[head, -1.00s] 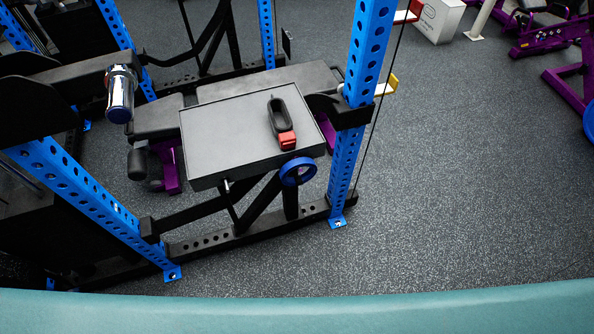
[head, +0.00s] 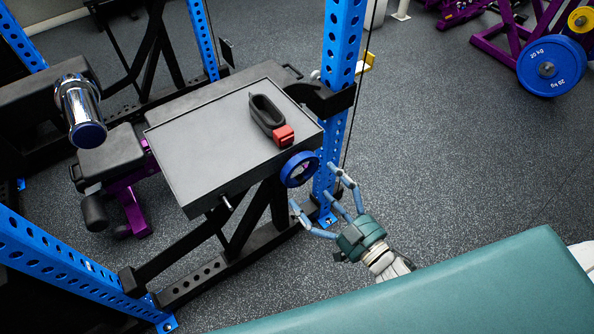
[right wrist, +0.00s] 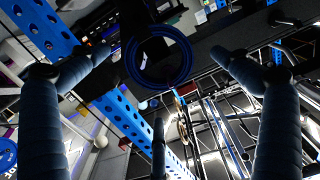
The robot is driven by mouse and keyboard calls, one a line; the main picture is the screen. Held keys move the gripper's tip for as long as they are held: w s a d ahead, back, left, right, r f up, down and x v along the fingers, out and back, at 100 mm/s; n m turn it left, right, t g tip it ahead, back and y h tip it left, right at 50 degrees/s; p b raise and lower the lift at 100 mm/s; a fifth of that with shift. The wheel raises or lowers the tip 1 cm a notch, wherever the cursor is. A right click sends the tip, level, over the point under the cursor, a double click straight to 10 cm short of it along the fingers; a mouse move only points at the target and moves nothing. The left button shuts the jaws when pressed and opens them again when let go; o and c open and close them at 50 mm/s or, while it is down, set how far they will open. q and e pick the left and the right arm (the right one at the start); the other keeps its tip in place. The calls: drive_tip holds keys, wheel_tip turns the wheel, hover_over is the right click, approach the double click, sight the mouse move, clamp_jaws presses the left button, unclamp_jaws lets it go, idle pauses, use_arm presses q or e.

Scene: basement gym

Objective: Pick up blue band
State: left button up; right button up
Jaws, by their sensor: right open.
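The blue band (head: 299,169) is a ring at the front right edge of the grey tray (head: 190,165), by its corner. In the right wrist view the blue band (right wrist: 159,57) shows as a round loop near the top middle, ahead of the fingers. My right gripper (head: 325,197) is open and empty, below and to the right of the band, apart from it. In the right wrist view its spread fingers (right wrist: 165,75) stand on both sides of the band's line of sight. My left gripper is not in view.
A black loop-shaped object with a red block (head: 283,135) lies on the tray. A blue rack upright (head: 336,100) stands just behind the band. A chrome bar end (head: 80,105) is at the left. Floor to the right is clear up to the weight plates (head: 550,66).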

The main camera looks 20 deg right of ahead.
sight(300, 179)
drive_tip(key=b+x, duration=0.1)
drive_tip(key=x, duration=0.6)
drive_tip(key=shift+w, duration=0.15)
drive_tip(key=shift+a, duration=0.1)
drive_tip(key=c, duration=1.1)
